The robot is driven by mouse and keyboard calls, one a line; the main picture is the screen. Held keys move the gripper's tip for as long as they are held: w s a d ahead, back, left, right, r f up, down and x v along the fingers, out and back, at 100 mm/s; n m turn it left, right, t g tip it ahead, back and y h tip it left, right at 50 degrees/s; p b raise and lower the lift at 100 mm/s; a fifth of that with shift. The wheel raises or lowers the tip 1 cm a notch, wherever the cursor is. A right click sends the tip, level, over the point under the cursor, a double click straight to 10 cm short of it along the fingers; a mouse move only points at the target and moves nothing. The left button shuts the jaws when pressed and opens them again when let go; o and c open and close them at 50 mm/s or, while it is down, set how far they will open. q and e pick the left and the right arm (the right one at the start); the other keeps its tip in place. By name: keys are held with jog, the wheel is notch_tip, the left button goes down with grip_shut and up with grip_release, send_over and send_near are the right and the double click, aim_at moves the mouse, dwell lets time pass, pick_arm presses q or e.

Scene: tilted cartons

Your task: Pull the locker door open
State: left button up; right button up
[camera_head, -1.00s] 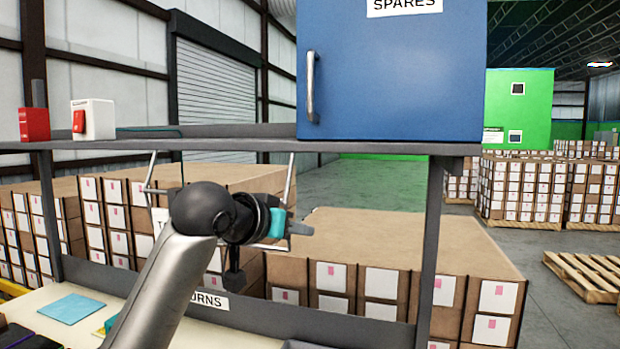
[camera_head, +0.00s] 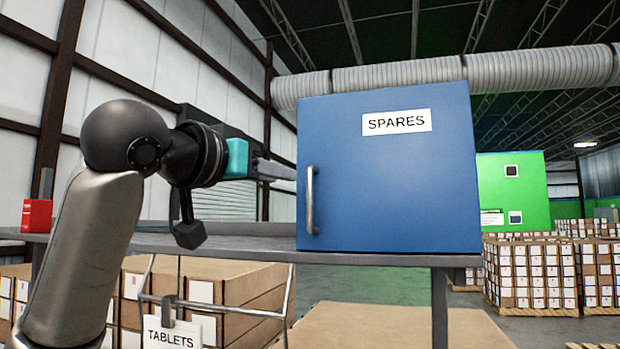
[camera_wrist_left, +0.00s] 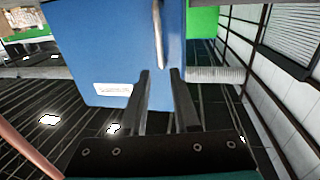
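The blue locker (camera_head: 400,190) with a SPARES label stands on a grey shelf, its door shut. A silver vertical bar handle (camera_head: 310,200) is at the door's left edge. My left gripper (camera_head: 292,170) is raised just left of the locker, near the level of the handle's top; its fingertips are hard to make out there. In the left wrist view the fingers (camera_wrist_left: 160,75) are apart with nothing between them. The handle (camera_wrist_left: 158,32) shows beyond the tips, with the locker (camera_wrist_left: 100,50) behind. The gripper does not hold the handle. My right gripper is out of view.
The grey shelf (camera_head: 370,257) runs under the locker. A red box (camera_head: 37,216) stands at the shelf's left end. A wire basket labelled TABLETS (camera_head: 173,333) hangs below. Cartons (camera_head: 250,300) stand beneath and behind.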

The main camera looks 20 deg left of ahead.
aim_at(308, 182)
pick_arm(q)
jog(key=p+x, duration=0.3)
jog(key=x, duration=0.8)
jog(key=shift+w, duration=0.1)
jog(key=shift+c, duration=0.2)
grip_shut()
dwell(0.9)
